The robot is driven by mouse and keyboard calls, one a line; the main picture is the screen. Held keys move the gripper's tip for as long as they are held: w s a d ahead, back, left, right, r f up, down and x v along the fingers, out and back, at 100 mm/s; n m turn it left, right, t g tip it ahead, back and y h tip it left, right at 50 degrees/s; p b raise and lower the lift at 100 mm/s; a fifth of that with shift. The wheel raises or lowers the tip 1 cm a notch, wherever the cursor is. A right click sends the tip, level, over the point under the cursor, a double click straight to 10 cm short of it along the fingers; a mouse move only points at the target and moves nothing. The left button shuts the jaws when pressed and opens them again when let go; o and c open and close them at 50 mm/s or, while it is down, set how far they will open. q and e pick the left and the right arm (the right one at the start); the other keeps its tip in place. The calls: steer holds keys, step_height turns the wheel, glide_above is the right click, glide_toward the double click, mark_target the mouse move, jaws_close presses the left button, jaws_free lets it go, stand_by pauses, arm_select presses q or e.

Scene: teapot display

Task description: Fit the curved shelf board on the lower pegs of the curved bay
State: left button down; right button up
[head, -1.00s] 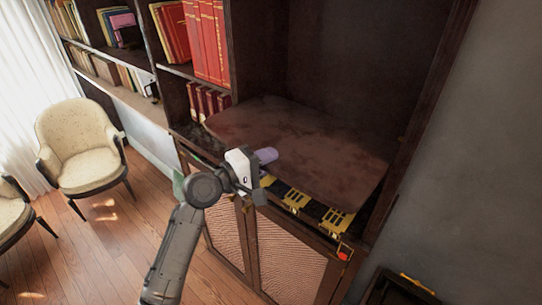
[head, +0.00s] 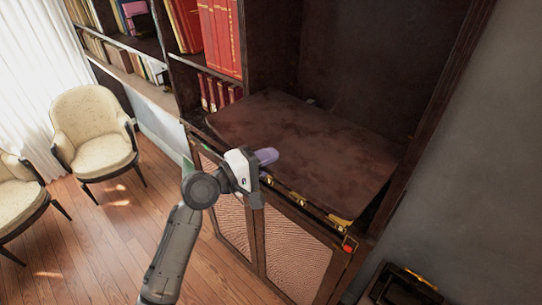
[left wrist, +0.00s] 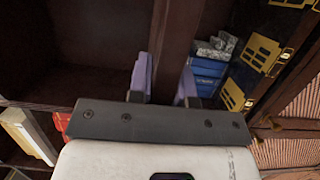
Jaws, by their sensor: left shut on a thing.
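The curved shelf board (head: 310,145), dark reddish brown, lies roughly level across the open curved bay (head: 360,65), just above its base. My left gripper (head: 265,157) is at the board's front left edge, its lilac fingers shut on that edge. In the left wrist view the board (left wrist: 178,45) shows edge-on as a brown strip between the lilac fingers (left wrist: 164,80). A small pale spot at the back edge of the board may be a peg. The other pegs are hidden, and I cannot tell whether the board rests on any. My right gripper is not in view.
Yellow pieces (head: 340,222) show under the board's front edge, above the cabinet doors (head: 295,255). Red books (head: 220,38) fill the shelves at left. A dark open box (head: 400,285) stands at lower right. Pale chairs (head: 92,130) stand on the floor at left.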

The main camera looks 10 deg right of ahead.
arm_select(q)
steer(key=shift+s+a+r+p, duration=0.1)
steer(key=shift+s+a+p, duration=0.6)
steer(key=shift+s+a, duration=0.6)
steer(key=shift+s+a+r+p, duration=0.1)
steer(key=shift+s+a+p, duration=0.6)
steer(key=shift+s+a, duration=0.6)
steer(key=shift+a, duration=0.5)
steer(key=shift+s+a, duration=0.1)
steer(key=shift+a, duration=0.05)
steer(key=shift+f+t+p, duration=0.15)
steer(key=shift+t+p, duration=0.15)
steer(key=shift+p, duration=0.5)
steer(key=shift+f+n, duration=0.1)
steer(key=shift+n, duration=0.2)
steer(key=shift+s+p, duration=0.15)
steer(key=shift+p, duration=0.15)
steer(key=shift+d, duration=0.2)
stand_by(0.4)
